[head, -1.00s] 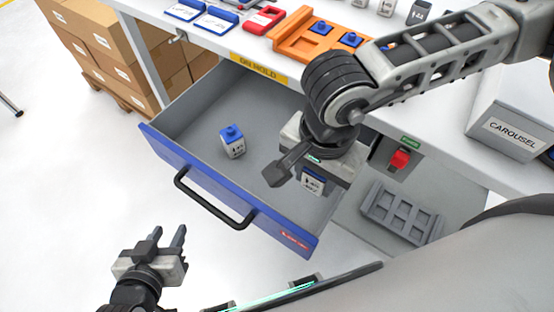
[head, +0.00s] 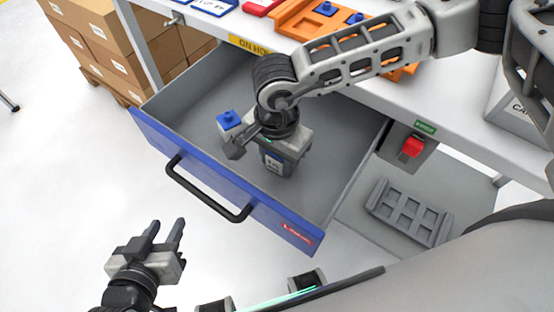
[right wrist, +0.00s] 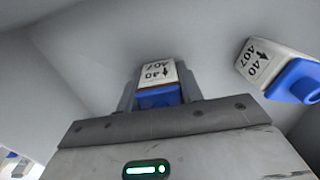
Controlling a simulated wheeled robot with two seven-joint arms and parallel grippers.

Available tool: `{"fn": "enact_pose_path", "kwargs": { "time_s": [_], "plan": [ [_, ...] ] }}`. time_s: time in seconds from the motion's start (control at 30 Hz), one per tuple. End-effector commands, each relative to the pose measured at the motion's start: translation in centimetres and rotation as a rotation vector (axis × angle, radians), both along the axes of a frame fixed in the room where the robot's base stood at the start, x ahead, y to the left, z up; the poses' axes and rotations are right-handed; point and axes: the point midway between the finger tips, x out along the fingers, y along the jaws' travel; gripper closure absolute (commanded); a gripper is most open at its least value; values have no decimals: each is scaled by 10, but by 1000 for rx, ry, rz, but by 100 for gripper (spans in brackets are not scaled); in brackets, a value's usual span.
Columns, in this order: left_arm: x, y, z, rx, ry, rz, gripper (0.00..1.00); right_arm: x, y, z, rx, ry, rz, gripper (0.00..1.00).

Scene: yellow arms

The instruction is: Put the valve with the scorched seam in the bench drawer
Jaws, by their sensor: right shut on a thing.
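My right gripper (head: 268,150) is inside the open bench drawer (head: 345,165), shut on a white valve with a blue top (right wrist: 158,74). In the right wrist view the held valve sits between the fingers, and a thin brownish line shows at its seam. Its white labelled side shows below the gripper in the head view (head: 272,163). A second white and blue valve (head: 229,121) stands in the drawer to the left, apart from the held one; it also shows in the right wrist view (right wrist: 280,70). My left gripper (head: 164,236) is open and empty outside the drawer.
The drawer's blue front (head: 215,182) carries a black handle (head: 205,190). An orange tray (head: 296,22) with blue-topped pieces is on the bench. A red button (head: 413,147) and grey rack (head: 408,212) are right of the drawer. Boxes (head: 95,45) stand at the back left.

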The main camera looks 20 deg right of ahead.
Motion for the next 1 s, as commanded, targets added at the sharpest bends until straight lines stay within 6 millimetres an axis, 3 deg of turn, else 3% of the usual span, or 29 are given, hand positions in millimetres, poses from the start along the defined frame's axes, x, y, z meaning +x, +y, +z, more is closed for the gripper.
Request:
{"fn": "enact_pose_path", "kwargs": {
  "time_s": [0.3, 0.33, 0.4, 0.8, 1.0],
  "plan": [
    [1, 0, 0, 0, -9, -1, 64, 0, 0, -3, 1, -1, 0, 88],
    [1, 0, 1, 0, -11, -1, 64, 0, 0, -2, -1, -1, 0, 58],
    [1, 0, 2, 1, -10, -2, 64, 0, 0, -1, -1, -1, 0, 42],
    [0, -1, 5, 0, -7, -4, 64, 1, 0, 7, 1, -3, -1, 42],
    [0, -1, 4, 1, -2, -4, 64, 1, 0, 45, 2, -5, 0, 42]
  ]
}}
